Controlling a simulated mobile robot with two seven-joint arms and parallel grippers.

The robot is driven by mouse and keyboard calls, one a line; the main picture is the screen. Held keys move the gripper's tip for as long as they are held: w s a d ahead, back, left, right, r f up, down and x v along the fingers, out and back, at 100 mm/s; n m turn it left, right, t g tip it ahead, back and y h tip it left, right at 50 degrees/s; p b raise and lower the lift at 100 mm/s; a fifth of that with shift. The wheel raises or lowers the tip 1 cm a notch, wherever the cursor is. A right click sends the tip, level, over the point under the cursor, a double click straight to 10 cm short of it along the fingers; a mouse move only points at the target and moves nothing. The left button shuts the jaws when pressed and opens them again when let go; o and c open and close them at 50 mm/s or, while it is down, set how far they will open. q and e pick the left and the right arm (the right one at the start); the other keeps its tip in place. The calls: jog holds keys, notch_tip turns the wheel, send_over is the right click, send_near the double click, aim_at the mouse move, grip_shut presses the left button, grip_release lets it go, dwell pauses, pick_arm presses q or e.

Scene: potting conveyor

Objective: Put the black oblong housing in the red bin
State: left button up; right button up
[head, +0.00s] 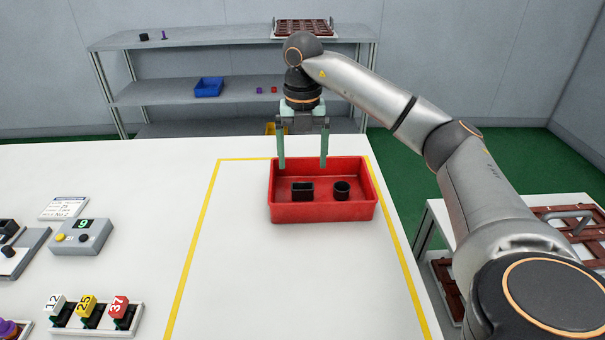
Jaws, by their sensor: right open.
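The red bin (322,212) stands on the white table inside the yellow-lined area. A black oblong housing (302,191) lies in the bin, left of its middle. A black round piece (342,190) lies in the bin to the right of it, apart from it. My right gripper (303,165) is open and empty, pointing down over the back part of the bin. Its two fingers are wide apart, above and behind the housing. My left gripper is not in view.
A grey box with a display (82,237) and a rack of numbered blocks (93,318) stand at the left. Shelves (235,93) with a blue bin (209,87) stand behind the table. A trolley (440,222) is at the right. The table in front of the red bin is clear.

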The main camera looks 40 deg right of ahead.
notch_tip(320, 180, up, 4)
jog(key=shift+r+p, duration=0.15)
jog(key=shift+p, duration=0.2)
dwell(1.8)
